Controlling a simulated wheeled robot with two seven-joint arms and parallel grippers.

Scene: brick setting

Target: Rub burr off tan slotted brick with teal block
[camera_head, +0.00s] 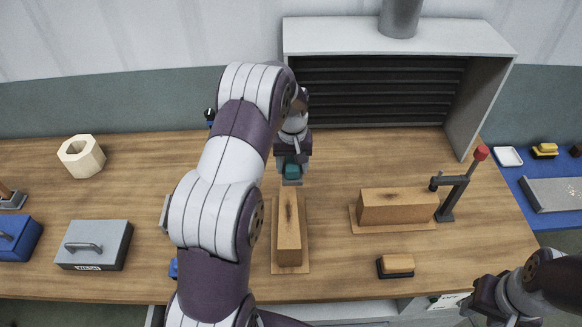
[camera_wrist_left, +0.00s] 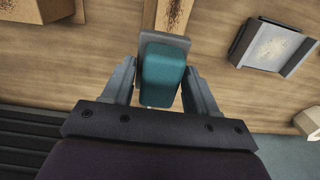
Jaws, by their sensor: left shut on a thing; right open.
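My left gripper (camera_head: 291,166) is shut on the teal block (camera_wrist_left: 162,75), which also shows in the head view (camera_head: 292,171). A flat grey plate (camera_wrist_left: 152,46) sits at the block's far end. One tan brick (camera_head: 289,240) lies lengthwise on a thin board, with a dark mark along its top; the block is just beyond its far end. Another tan brick (camera_head: 397,208) lies crosswise to the right, with a dark patch on top. I cannot tell a slot on either brick. My right gripper (camera_head: 482,303) is open and empty at the lower right.
A black clamp with a red knob (camera_head: 480,153) stands at the right brick's end. A brush (camera_head: 396,266) lies in front. A grey hood (camera_head: 400,35) stands behind. A grey case (camera_head: 95,245) and cream hexagonal ring (camera_head: 82,156) are left. A grey tray (camera_wrist_left: 268,46) is partly hidden behind my arm.

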